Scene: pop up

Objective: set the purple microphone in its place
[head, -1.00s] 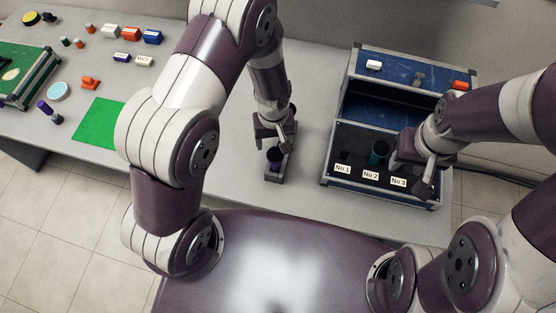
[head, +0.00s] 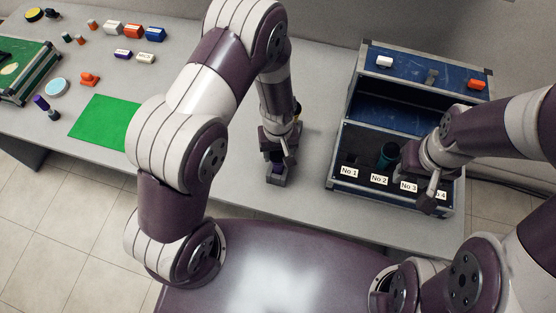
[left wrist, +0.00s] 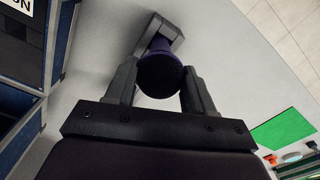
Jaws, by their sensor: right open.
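The purple microphone (left wrist: 160,68) stands in a small grey holder (head: 276,179) on the table; the left wrist view also shows the holder (left wrist: 168,30). My left gripper (head: 279,160) is down over it. In the left wrist view the two fingers (left wrist: 160,85) lie close on either side of the microphone; whether they press on it I cannot tell. An open case (head: 333,150) has a dark slotted tray with labels No 1, No 2, No 3 and a partly hidden 4. A teal-topped item (head: 387,155) stands behind No 2. My right gripper (head: 428,195) is over the tray's right part, hiding slots there.
A green mat (head: 103,121) lies left of my left arm. Several small blocks, a purple-and-grey item (head: 42,104), a light round disc (head: 56,87) and a green case (head: 30,78) are farther left. Bare table lies between my left gripper and the open case.

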